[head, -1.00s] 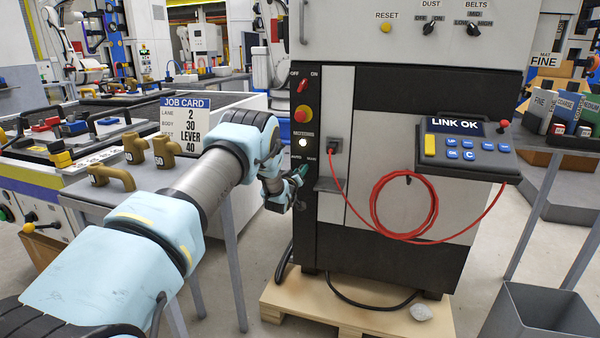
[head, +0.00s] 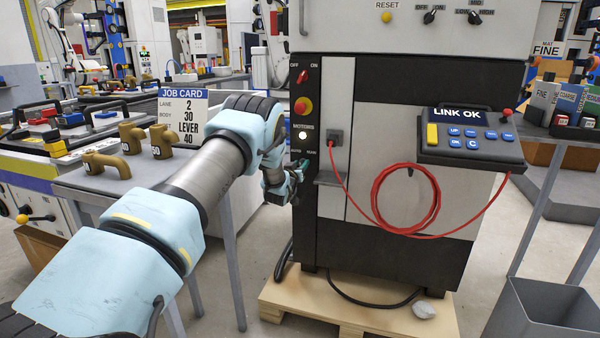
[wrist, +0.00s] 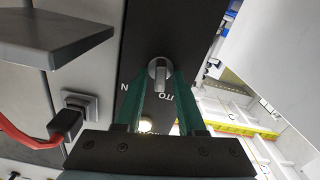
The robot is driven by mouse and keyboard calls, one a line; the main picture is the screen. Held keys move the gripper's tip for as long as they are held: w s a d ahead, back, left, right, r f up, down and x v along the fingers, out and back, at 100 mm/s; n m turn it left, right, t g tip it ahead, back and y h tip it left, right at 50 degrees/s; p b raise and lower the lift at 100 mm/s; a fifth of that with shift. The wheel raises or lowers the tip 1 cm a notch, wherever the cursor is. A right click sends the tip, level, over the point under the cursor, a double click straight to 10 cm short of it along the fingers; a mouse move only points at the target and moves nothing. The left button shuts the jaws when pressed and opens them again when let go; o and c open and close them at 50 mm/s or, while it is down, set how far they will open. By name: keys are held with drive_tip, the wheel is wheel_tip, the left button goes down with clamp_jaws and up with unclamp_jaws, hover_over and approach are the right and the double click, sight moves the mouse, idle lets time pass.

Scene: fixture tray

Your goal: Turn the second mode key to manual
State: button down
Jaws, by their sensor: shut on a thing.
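My gripper (head: 302,168) is at the black control strip (head: 305,215) on the left of the grey machine, below the labels for auto and manual. In the wrist view its two green fingers (wrist: 159,76) close in on the mode key (wrist: 158,70), a small silver key switch with a round collar. The fingers are shut on the key. Part of the word AUTO shows right of the key and an N left of it; the fingers cover the rest. In the head view my gripper hides the key. Only this one mode key shows.
A lit white lamp (head: 303,135), a red knob (head: 303,106) and a red switch (head: 302,76) sit above on the strip. A grey ledge (head: 328,179) juts out close on the right. A red cable (head: 378,215) hangs from a socket to the pendant (head: 470,151).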

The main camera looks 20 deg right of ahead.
drive_tip(key=m+b, duration=0.5)
drive_tip(key=m, duration=0.1)
drive_tip(key=shift+s+d, duration=0.1)
drive_tip(key=shift+d, duration=0.05)
drive_tip(key=shift+m+b, duration=0.9)
drive_tip(key=shift+r, duration=0.15)
drive_tip(key=c, duration=0.9)
unclamp_jaws()
drive_tip(key=shift+c, duration=0.2)
drive_tip(key=shift+o, duration=0.4)
drive_tip(key=shift+r, duration=0.1)
